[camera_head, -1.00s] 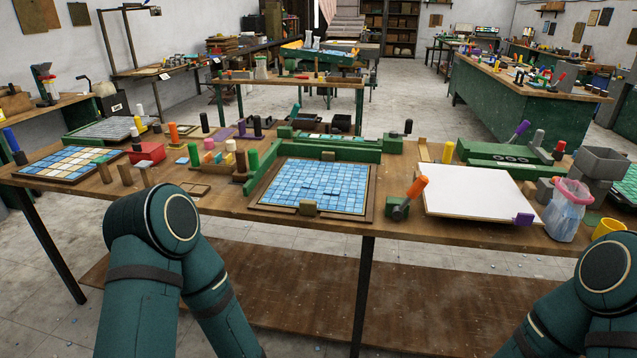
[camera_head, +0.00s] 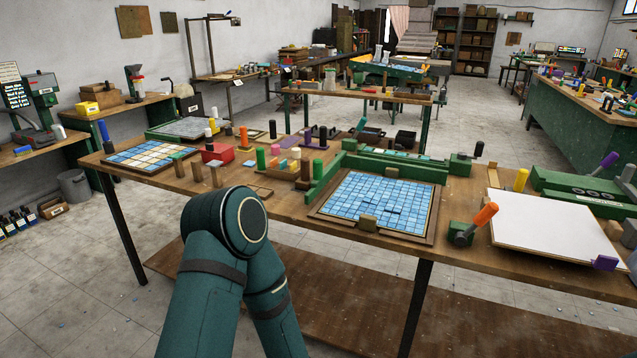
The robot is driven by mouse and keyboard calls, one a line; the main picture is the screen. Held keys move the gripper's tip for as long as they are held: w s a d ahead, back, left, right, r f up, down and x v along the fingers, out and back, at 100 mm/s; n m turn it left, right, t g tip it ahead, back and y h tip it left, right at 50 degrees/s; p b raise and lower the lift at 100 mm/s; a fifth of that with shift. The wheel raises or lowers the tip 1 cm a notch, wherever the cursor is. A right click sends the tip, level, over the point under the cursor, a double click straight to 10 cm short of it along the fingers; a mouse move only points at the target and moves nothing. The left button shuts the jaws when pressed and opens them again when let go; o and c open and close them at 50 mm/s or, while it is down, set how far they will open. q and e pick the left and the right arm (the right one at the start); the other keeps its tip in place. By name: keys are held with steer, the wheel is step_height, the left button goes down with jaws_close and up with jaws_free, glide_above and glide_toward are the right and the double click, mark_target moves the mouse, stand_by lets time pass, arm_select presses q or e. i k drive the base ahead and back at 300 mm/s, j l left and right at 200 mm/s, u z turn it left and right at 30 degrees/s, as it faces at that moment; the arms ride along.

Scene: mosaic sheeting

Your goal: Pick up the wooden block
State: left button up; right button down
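Several small wooden pieces could be the wooden block. I cannot tell which one is meant. My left arm shows at the bottom centre, bent in front of the table, with its gripper out of the picture. My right arm and gripper are out of view.
The wooden worktable (camera_head: 285,207) is crowded. It holds a tiled board (camera_head: 108,159), a red box (camera_head: 217,154), a green fixture (camera_head: 395,164), an orange-handled tool (camera_head: 484,217) and a white board (camera_head: 545,230). A bin (camera_head: 75,188) stands on the floor at left.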

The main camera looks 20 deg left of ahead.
mark_target(303, 183)
steer(key=i+j+z, duration=0.15)
steer(key=j+z, duration=0.2)
steer(key=j, duration=0.8)
steer(key=j+z, duration=0.4)
steer(key=j, duration=0.75)
